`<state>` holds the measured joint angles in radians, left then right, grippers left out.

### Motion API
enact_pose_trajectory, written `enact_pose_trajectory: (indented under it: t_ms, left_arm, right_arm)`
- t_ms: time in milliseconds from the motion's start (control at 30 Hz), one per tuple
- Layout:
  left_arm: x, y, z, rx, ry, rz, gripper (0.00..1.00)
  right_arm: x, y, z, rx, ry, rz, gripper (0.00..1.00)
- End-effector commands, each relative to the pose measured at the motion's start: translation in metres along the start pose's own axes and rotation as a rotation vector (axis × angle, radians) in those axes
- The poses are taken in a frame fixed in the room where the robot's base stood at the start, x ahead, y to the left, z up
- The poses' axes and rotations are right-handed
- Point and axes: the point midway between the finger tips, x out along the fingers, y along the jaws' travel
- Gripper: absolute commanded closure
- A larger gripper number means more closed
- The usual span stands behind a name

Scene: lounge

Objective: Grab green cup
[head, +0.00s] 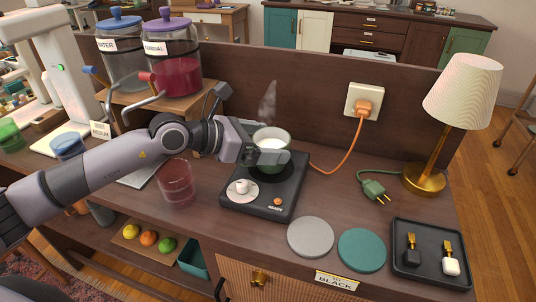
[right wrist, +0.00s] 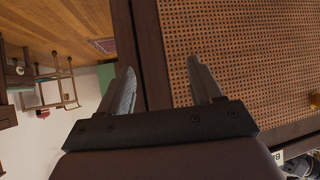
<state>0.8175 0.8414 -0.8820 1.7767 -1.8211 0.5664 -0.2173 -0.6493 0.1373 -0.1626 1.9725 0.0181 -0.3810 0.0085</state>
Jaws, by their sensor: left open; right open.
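A translucent green cup (head: 8,136) stands at the far left of the counter, partly cut off by the picture's edge. My left gripper (head: 268,156) is open, well to the right of that cup. It is at a steaming pot (head: 272,135) with a pale rim on the black hot plate (head: 238,207); the fingers overlap the pot's near side, and I cannot tell whether they touch it. My right gripper (right wrist: 165,85) is open and empty in the right wrist view, with a woven cabinet panel (right wrist: 245,55) in front of it.
A blue cup (head: 69,146) and a red cup (head: 176,184) stand along my left arm. Two drink dispensers (head: 172,70) are behind it. A lamp (head: 462,92), a plug (head: 374,188), two round coasters (head: 362,249) and a black tray (head: 406,277) are on the right.

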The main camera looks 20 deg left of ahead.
Motion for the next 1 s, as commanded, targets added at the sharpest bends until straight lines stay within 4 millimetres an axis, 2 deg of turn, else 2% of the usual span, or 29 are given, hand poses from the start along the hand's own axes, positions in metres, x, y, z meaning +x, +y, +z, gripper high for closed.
enact_pose_trajectory:
  t_ms: [100,133,300,367,733,1000]
  left_arm:
    - [0.0,0.0,0.0,0.0,0.0,0.0,0.0]
    - [0.0,0.0,0.0,0.0,0.0,0.0,0.03]
    - [0.0,0.0,0.0,0.0,0.0,0.0,0.59]
    - [-0.001,0.0,0.002,0.001,-0.004,0.001,0.69]
    - [-0.002,0.0,0.004,0.001,-0.004,0.0,0.69]
    - [-0.007,0.0,0.018,0.002,-0.005,0.0,0.69]
  right_arm:
    - [0.0,0.001,-0.001,-0.003,0.002,0.0,0.35]
    - [0.001,0.001,-0.001,-0.003,0.002,0.0,0.35]
    - [0.001,0.001,-0.001,-0.006,0.002,0.0,0.35]
    - [0.001,0.001,-0.001,-0.006,0.002,0.0,0.35]
    - [0.001,0.0,-0.001,-0.006,0.002,-0.002,0.35]
    - [0.0,0.0,-0.001,-0.007,0.002,-0.003,0.35]
